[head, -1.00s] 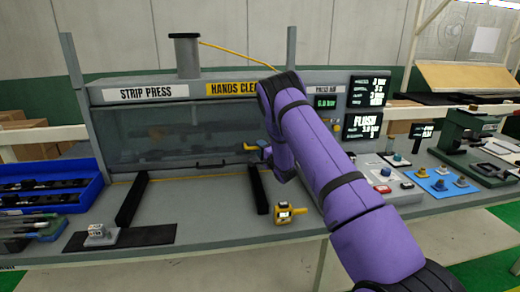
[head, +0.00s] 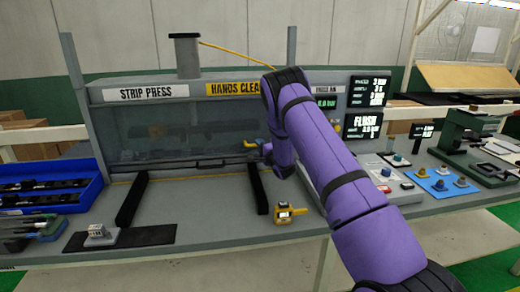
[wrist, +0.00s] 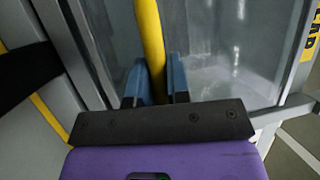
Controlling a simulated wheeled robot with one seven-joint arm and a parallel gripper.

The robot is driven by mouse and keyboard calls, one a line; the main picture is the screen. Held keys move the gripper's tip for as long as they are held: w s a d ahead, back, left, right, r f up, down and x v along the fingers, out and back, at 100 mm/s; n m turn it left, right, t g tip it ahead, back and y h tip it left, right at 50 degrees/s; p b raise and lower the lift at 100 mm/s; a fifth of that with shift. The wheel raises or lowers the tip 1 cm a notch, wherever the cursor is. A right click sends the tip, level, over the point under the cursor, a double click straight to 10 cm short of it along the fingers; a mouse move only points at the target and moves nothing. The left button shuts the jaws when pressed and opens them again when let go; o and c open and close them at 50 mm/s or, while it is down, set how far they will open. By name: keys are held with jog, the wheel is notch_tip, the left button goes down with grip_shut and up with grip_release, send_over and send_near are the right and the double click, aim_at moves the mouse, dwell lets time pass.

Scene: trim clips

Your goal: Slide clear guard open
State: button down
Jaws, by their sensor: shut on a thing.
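The clear guard (head: 165,140) is a see-through panel across the front of the strip press, seen at left centre in the head view. A dark handle (head: 210,161) lies along its lower edge. My gripper (head: 252,145) is at the guard's right end. In the wrist view, the blue fingers of my gripper (wrist: 157,80) are shut on a yellow bar (wrist: 151,35), one finger on each side. The clear panel (wrist: 225,50) shows right behind them. My purple arm hides part of the press front at right, and the bar's ends are not visible.
Two black rails (head: 132,200) and (head: 257,190) stick out from the press onto the bench. A yellow device (head: 289,213) stands near the bench's front edge. A blue bin (head: 50,190) is at left. The bench between the rails is clear.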

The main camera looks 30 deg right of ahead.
notch_tip(320, 180, up, 18)
jog(key=shift+f, duration=0.15)
dwell(0.3)
jog(key=c, duration=1.1)
grip_release()
jog(key=shift+s, duration=0.1)
jog(key=s+f, duration=0.2)
jog(key=s, duration=0.8)
jog(key=shift+s+d, duration=0.2)
jog(key=shift+d, duration=0.15)
